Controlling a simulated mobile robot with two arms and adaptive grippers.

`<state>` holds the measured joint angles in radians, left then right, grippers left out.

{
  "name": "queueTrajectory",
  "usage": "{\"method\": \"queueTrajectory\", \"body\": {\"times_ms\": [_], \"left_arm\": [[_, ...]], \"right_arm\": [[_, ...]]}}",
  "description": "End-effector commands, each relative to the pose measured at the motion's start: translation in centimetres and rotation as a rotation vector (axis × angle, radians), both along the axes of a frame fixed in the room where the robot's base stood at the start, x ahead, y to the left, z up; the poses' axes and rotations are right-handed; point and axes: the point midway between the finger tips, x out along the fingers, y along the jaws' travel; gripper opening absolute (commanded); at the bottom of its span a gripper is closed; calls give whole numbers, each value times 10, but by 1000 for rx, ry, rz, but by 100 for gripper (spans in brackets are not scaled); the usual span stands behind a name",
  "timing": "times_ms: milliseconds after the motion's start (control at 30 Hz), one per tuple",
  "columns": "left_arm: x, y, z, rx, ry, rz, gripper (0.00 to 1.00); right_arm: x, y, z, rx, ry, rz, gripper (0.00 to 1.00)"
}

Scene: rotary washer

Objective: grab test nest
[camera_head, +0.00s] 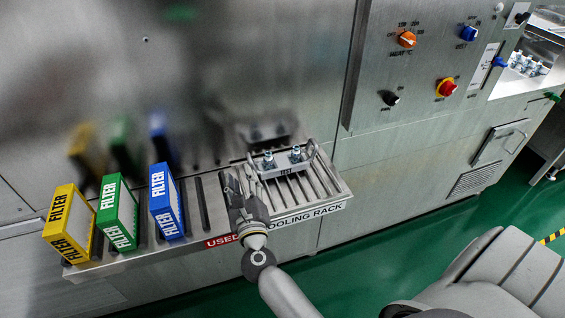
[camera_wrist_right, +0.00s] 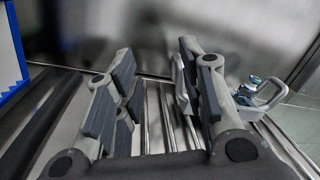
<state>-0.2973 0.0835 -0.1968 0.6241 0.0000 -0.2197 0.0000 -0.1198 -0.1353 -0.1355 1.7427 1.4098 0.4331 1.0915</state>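The test nest (camera_head: 289,163) is a metal plate marked TEST with upright looped handles at both ends and bolts on top. It sits on the slatted cooling rack (camera_head: 335,188). My right gripper (camera_head: 242,183) is beside its left handle. In the right wrist view, the two fingers of my right gripper (camera_wrist_right: 160,75) are wide apart. The nest's left handle (camera_wrist_right: 181,85) shows just inside the right finger, but I cannot tell whether they touch. The right handle (camera_wrist_right: 268,98) and a bolt show beyond that finger, which hides part of the nest. My left gripper is out of view.
Yellow (camera_head: 70,222), green (camera_head: 117,213) and blue (camera_head: 166,202) filters stand upright on the rack left of my right gripper. A steel machine wall rises behind it. Control knobs (camera_head: 407,39) are at upper right. The green floor (camera_head: 345,260) is open in front.

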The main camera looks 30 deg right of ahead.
Motion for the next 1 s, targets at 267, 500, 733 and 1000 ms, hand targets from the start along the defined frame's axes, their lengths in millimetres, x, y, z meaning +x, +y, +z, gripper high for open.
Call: {"method": "queueTrajectory", "body": {"times_ms": [267, 500, 733, 1000], "left_arm": [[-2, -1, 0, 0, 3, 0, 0], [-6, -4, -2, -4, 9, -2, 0], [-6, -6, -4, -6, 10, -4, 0], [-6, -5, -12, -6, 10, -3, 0]], "right_arm": [[9, -23, -16, 196, -7, -120, 37], [41, -39, -16, 193, -6, -120, 37], [55, -46, -16, 191, -6, -120, 37], [88, -61, -18, 190, -6, -119, 37]]}}
